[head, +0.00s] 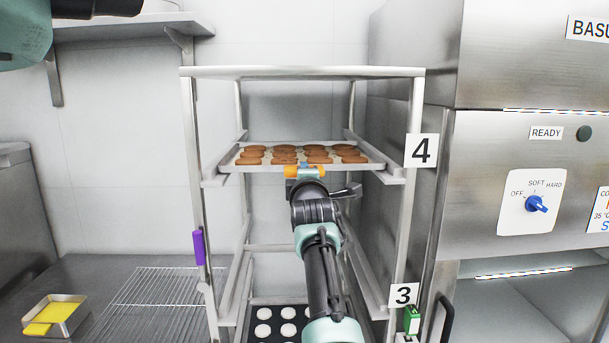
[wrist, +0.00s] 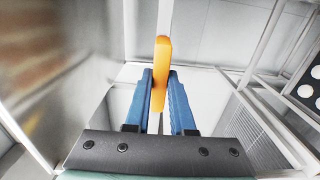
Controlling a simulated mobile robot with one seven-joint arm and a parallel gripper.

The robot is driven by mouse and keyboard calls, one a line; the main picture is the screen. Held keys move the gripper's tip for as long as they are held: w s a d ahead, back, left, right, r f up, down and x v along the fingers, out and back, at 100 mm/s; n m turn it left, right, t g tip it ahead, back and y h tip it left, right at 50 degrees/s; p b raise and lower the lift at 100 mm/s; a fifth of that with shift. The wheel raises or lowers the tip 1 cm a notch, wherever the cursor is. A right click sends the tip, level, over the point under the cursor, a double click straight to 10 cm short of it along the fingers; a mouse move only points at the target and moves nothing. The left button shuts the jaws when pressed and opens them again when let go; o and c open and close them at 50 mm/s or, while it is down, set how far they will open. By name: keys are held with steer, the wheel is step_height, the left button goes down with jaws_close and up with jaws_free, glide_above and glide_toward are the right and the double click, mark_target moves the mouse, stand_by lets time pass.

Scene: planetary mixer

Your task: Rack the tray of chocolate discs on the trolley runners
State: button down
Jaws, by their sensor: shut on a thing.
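The tray (head: 350,167) of brown chocolate discs (head: 285,155) is inside the trolley at the level marked 4. It looks level, between the left runner (head: 214,182) and the right runner (head: 391,178); I cannot tell whether it bears on them. My gripper (head: 304,172) is at the middle of the tray's front edge. It is shut on an orange grip piece at that edge. In the wrist view the blue fingers (wrist: 160,95) close on both sides of the orange piece (wrist: 161,60).
The trolley post (head: 412,120) stands close to a steel machine (head: 520,180) on the right. A dark tray of white discs (head: 264,314) sits lower in the trolley. A purple handle (head: 199,247), a wire rack (head: 150,300) and a yellow-filled pan (head: 57,315) are at left.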

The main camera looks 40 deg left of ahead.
steer(key=shift+w+a+r, duration=0.1)
steer(key=shift+a+r, duration=0.05)
steer(key=c, duration=0.7)
jaws_free()
steer(key=shift+f, duration=0.25)
steer(key=b+v, duration=0.1)
steer(key=v, duration=0.9)
steer(key=shift+r, duration=0.1)
stand_by(0.3)
stand_by(0.8)
